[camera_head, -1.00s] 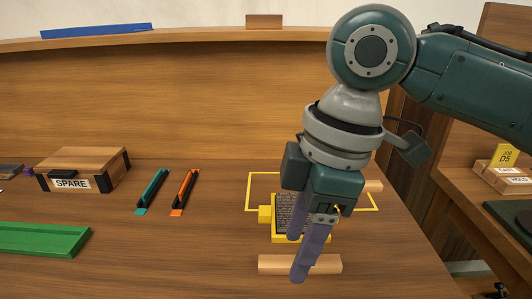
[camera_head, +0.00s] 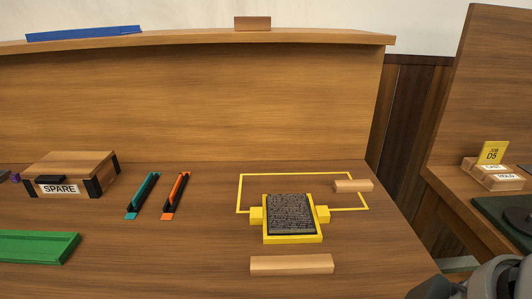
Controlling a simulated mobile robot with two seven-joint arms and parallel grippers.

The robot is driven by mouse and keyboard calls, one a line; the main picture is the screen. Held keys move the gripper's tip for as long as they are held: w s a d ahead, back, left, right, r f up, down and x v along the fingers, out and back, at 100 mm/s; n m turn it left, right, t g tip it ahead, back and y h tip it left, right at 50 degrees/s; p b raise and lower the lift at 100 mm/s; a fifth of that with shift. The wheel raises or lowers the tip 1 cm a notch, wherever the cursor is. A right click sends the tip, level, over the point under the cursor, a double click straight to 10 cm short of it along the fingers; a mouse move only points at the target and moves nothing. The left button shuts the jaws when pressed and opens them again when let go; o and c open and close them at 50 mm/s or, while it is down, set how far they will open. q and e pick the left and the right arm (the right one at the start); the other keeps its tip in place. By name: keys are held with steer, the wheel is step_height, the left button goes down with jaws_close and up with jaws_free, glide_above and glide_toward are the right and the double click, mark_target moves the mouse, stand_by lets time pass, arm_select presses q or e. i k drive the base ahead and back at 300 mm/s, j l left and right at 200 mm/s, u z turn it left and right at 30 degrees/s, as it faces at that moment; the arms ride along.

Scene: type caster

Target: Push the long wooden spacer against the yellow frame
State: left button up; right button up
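The long wooden spacer (camera_head: 291,264) lies flat on the desk in front of the yellow frame (camera_head: 293,240). A strip of bare desk shows between the two. The frame holds a dark block of type (camera_head: 291,213) and has yellow blocks at its left and right sides. A thin yellow outline (camera_head: 300,174) on the desk surrounds the back part of the frame. A shorter wooden spacer (camera_head: 353,186) lies across the outline's right part. Neither gripper is in view; only grey parts of my own arm show at the bottom right.
A SPARE box (camera_head: 72,175), a teal holder (camera_head: 143,195), an orange holder (camera_head: 176,195) and a green tray (camera_head: 38,248) stand to the left. A raised shelf (camera_head: 200,40) runs along the back. A side table at right bears a JOB D5 card (camera_head: 493,152).

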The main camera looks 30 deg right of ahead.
mark_target(320, 264)
steer(key=z, duration=1)
